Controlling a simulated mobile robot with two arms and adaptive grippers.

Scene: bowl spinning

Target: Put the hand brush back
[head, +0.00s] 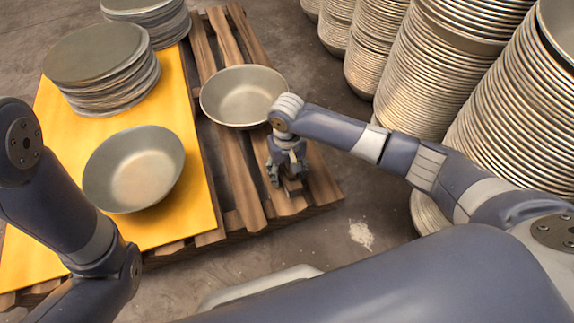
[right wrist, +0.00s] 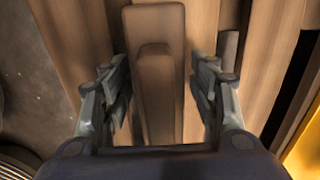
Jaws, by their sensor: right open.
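The hand brush (right wrist: 157,90) is a brown wooden block with a raised, narrower grip. In the right wrist view it lies lengthwise between the two fingers of my right gripper (right wrist: 160,105). The fingers are open, with a gap on each side of the brush. In the head view my right gripper (head: 285,172) points down over the front right part of the pallet, and the brush (head: 293,186) shows only in small part beneath it. My left arm comes in at the left, but its gripper is out of view.
A wooden pallet (head: 235,205) carries a yellow board (head: 185,215) with a metal bowl (head: 135,170) and stacks of round metal plates (head: 100,50). Another bowl (head: 243,95) sits behind my right gripper. Tall bowl stacks (head: 440,70) stand at the right. Bare floor (head: 325,235) lies in front.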

